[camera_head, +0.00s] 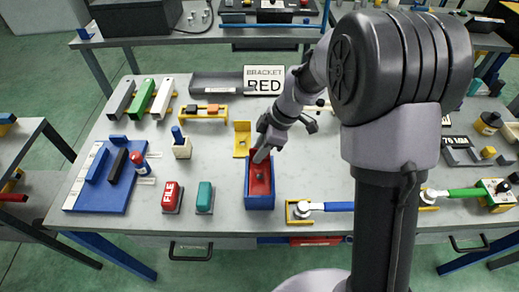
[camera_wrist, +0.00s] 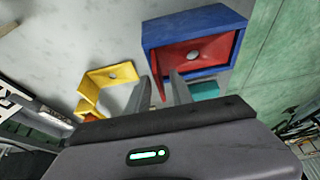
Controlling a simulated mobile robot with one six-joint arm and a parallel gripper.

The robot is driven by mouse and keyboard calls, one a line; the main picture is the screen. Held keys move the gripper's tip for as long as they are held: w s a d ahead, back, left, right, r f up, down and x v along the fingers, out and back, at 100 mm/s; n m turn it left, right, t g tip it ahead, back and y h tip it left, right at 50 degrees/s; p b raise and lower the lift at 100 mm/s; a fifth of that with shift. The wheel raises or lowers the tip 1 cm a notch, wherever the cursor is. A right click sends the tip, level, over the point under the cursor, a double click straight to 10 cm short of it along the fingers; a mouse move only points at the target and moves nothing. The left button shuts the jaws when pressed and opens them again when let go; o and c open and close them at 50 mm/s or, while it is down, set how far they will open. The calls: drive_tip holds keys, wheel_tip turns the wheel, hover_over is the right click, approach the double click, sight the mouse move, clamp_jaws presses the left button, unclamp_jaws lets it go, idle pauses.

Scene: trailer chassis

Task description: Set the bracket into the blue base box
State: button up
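The blue base box (camera_head: 259,203) stands near the front edge of the table. The red bracket (camera_head: 260,182) is inside it, between its walls. In the wrist view, the blue box (camera_wrist: 237,45) is at the upper right, and the red bracket (camera_wrist: 212,50) shows a round grey spot on its plate. My gripper (camera_head: 261,156) points down at the back end of the box. In the wrist view, its two fingers (camera_wrist: 162,84) are a little apart, with red of the bracket showing between them. Whether they press on it, I cannot tell.
A yellow bracket (camera_head: 241,142) stands just behind the box; it also shows in the wrist view (camera_wrist: 108,76). A red block (camera_head: 172,197) and a teal block (camera_head: 204,197) lie to the left. A blue-handled tool (camera_head: 330,207) lies to the right. A sign reads "BRACKET RED" (camera_head: 264,80).

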drive_tip(key=shift+r, duration=0.1)
drive_tip(key=p+v, duration=0.4)
drive_tip(key=v, duration=0.8)
drive_tip(key=s+d+r+m+t+h, duration=0.1)
drive_tip(key=s+d+r+m+t, duration=0.1)
drive_tip(key=s+r+m, duration=0.7)
drive_tip(key=s+d+r+m+t+h, duration=0.1)
drive_tip(key=s+m+t, duration=0.2)
drive_tip(key=s+m, duration=1)
drive_tip(key=shift+s+d+r+t, duration=0.3)
drive_tip(key=shift+s+d+r, duration=0.05)
drive_tip(key=shift+d, duration=0.05)
